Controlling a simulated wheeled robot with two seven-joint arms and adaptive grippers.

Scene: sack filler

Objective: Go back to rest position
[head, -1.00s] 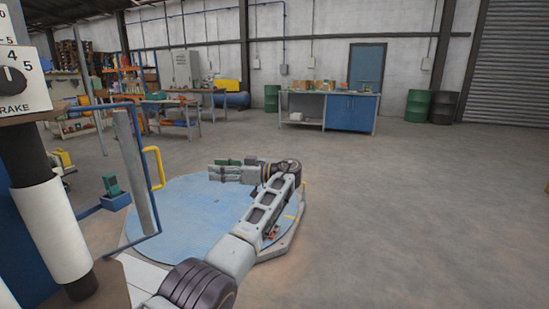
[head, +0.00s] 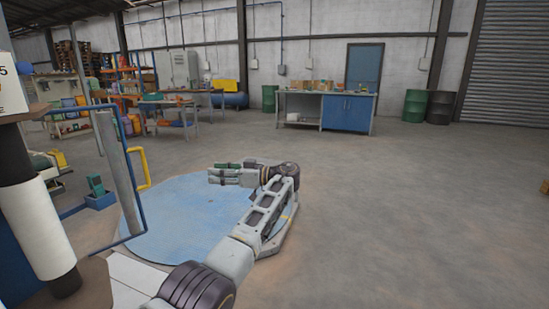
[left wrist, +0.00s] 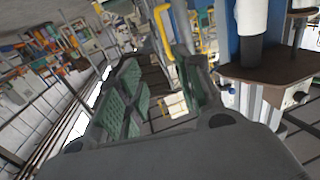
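My left arm reaches forward from the bottom of the head view. Its grey gripper (head: 216,174), with green finger pads, points left above the blue round platform (head: 165,235). The left wrist view shows the gripper's fingers (left wrist: 160,72) spread apart with an empty gap between them. Nothing is held. The sack filler (head: 35,215), with a white sleeve on a dark spout, stands at the left edge of the head view, apart from my gripper. My right gripper is not in view.
A blue frame (head: 137,190) and a yellow handle (head: 143,167) stick out from the filler, left of my gripper. A workbench with a blue cabinet (head: 347,113) and green drum (head: 415,105) stand far back. The floor (head: 420,220) at right is clear.

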